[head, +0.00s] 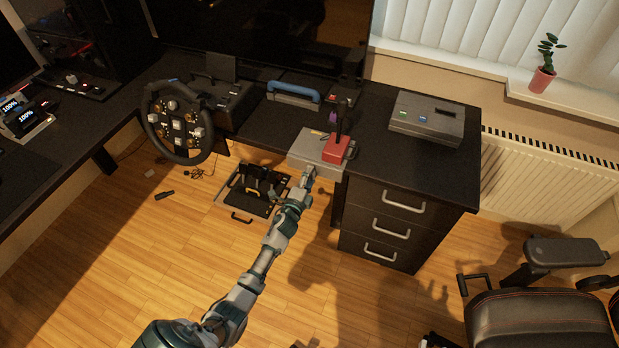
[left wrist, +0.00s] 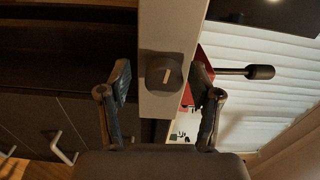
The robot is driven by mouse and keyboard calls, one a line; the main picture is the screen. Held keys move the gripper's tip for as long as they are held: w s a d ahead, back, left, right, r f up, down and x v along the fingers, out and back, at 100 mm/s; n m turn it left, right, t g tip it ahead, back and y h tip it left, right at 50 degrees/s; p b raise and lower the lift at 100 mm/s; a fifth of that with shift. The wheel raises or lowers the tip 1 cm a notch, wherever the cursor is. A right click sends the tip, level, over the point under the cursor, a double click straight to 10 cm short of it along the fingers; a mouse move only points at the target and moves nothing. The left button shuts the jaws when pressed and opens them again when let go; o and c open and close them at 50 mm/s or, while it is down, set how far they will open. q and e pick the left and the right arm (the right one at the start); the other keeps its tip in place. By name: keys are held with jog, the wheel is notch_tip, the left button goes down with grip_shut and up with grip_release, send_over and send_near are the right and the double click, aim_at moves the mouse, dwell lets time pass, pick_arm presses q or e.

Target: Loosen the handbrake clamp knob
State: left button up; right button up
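The clamp knob (left wrist: 161,73) is dark with a pale line on its face, on the grey clamp plate (left wrist: 172,25) in the left wrist view. In the head view the grey plate (head: 307,146) sits at the desk's front edge; the knob cannot be made out there. The red handbrake base (head: 337,148) is beside the plate, with its black lever (left wrist: 240,71) to the right in the left wrist view. My left gripper (head: 308,176) is open below the plate. Its fingers (left wrist: 161,82) stand apart on either side of the knob; contact is not clear.
The steering wheel (head: 178,122) is left of the clamp. Pedals (head: 262,188) lie on the floor below. The drawer unit (head: 390,222) is to the right, under a grey box (head: 427,117). A chair (head: 535,315) stands at lower right. Floor at lower left is clear.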

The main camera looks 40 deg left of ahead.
pick_arm(q)
jog(key=v, duration=1.2)
jog(key=shift+f, duration=0.15)
